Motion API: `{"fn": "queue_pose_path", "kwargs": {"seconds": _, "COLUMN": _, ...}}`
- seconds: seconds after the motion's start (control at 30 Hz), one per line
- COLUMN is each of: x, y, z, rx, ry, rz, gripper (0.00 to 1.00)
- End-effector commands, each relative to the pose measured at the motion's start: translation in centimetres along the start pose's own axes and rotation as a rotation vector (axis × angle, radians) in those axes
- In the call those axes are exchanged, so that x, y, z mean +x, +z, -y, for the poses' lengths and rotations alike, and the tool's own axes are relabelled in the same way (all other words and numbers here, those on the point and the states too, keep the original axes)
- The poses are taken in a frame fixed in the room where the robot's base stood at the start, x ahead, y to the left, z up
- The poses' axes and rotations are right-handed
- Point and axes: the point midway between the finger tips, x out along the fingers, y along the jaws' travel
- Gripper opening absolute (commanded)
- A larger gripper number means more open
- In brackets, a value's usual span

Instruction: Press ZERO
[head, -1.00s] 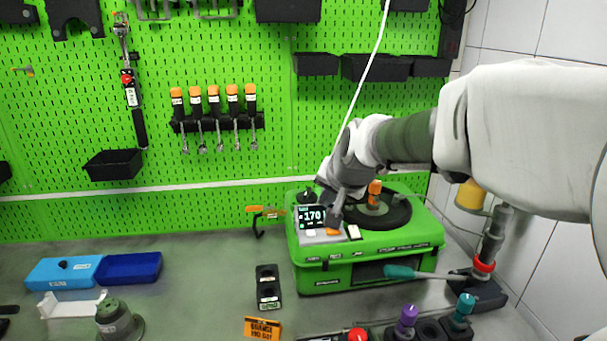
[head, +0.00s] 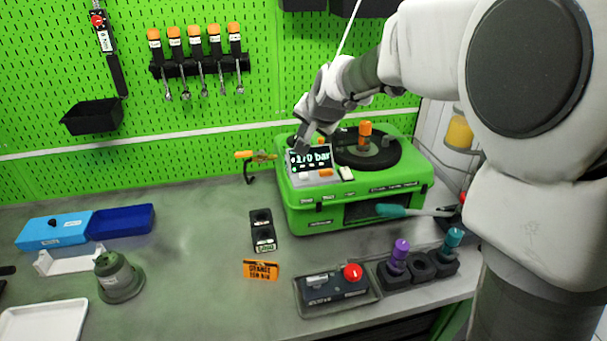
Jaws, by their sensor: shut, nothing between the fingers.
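The green pump tester (head: 400,190) stands on the bench against the pegboard. Its dark display (head: 322,158) reads about "170 bar"; the first characters are partly hidden. Below the display are a pale button (head: 305,178), an orange button (head: 326,173) and a cream button (head: 346,173). Their labels are too small to read, so I cannot tell which is ZERO. My gripper (head: 298,146) is shut and empty, pointing down at the display's upper left corner. It covers part of that corner; I cannot tell whether it touches. The buttons are uncovered.
An orange-capped part (head: 365,134) stands on the tester's round black plate (head: 372,152). In front are a control box with a red button (head: 352,272) and a holder with purple and teal knobs (head: 418,268). A black double socket (head: 263,230) stands left. The bench centre-left is clear.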

Motion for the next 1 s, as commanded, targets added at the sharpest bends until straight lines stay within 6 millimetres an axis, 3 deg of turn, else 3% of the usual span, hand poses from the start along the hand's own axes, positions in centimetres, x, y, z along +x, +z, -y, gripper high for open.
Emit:
{"fn": "queue_pose_path", "kwargs": {"seconds": 0.6, "x": 5.3, "y": 3.8, "z": -3.9, "rx": 0.0, "ry": 0.0, "rz": 0.0, "gripper": 0.0}}
{"fn": "queue_pose_path", "kwargs": {"seconds": 1.0, "x": 6.0, "y": 4.4, "z": -4.4, "rx": 0.0, "ry": 0.0, "rz": 0.0, "gripper": 0.0}}
